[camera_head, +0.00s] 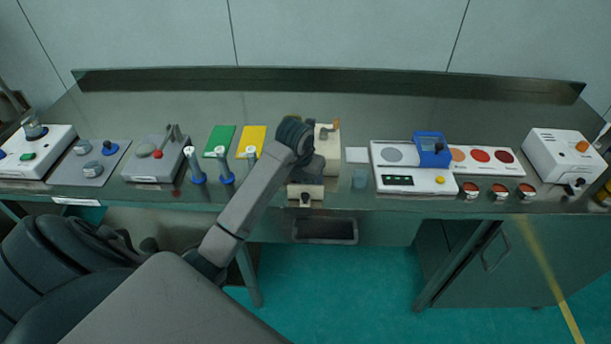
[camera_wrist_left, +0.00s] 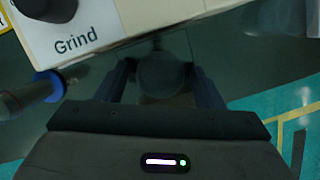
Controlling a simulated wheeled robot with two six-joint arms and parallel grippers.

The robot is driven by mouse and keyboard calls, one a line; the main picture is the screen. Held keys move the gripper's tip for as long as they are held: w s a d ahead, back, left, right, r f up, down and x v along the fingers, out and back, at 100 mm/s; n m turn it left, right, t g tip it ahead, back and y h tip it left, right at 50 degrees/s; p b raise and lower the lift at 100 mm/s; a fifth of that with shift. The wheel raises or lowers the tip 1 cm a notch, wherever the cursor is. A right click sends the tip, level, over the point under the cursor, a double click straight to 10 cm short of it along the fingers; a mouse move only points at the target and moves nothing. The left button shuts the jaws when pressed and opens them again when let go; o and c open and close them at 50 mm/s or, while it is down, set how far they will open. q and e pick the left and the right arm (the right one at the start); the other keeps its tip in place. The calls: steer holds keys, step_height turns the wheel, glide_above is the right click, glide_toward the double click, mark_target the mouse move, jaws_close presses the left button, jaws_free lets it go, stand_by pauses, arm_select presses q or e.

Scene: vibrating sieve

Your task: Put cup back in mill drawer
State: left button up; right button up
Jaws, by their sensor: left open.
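The cream mill (camera_head: 326,143) stands mid-counter with an orange-tipped crank on top. A small translucent bluish cup (camera_head: 360,179) stands on the counter right of the mill. My left arm reaches over the mill's left side, and its fingertips are hard to make out in the head view. In the left wrist view my left gripper (camera_wrist_left: 162,86) is open, with a dark rounded thing between the fingers that I cannot identify. A cream panel marked "Grind" (camera_wrist_left: 75,32) is just above it.
A white scale (camera_head: 410,187) with a blue container (camera_head: 431,150) stands to the right. Blue-based tools (camera_head: 226,174) and green (camera_head: 219,140) and yellow (camera_head: 252,139) mats are to the left. An open dark bin (camera_head: 325,231) hangs below the counter edge.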

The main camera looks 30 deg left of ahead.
arm_select(q)
steer(key=p+v, duration=0.3)
steer(key=v, duration=0.9)
stand_by(1.1)
